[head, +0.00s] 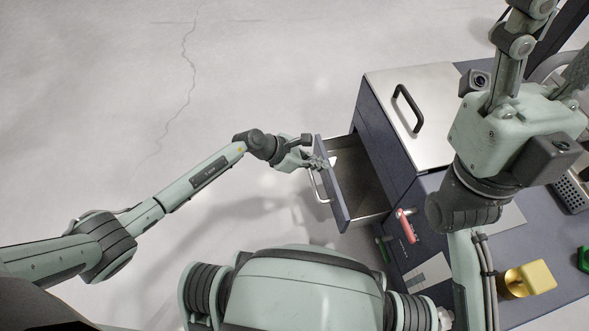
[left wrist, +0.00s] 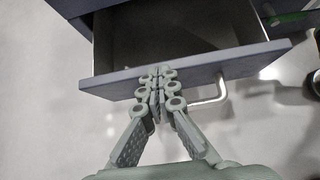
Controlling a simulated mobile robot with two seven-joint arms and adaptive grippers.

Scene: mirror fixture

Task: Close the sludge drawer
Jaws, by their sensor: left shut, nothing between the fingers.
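The open drawer (head: 342,195) sticks out from the blue cabinet on its left side, with its front panel away from the cabinet body. Its grey inside shows and looks empty, with part of it hidden. A pale bar handle (head: 316,187) is on the front panel. My left gripper (head: 325,163) is shut and empty at the front panel, near its far end. In the left wrist view the shut fingertips (left wrist: 158,75) overlap the front panel (left wrist: 225,70), left of the handle (left wrist: 210,97). I cannot tell whether they touch it. My right gripper is out of view.
The cabinet has a metal top with a black handle (head: 407,108). A red handle (head: 406,226) is on its front. A yellow block (head: 532,277) sits on the blue worktop at right. My right arm hangs over the worktop. The floor (head: 90,120) at left is clear.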

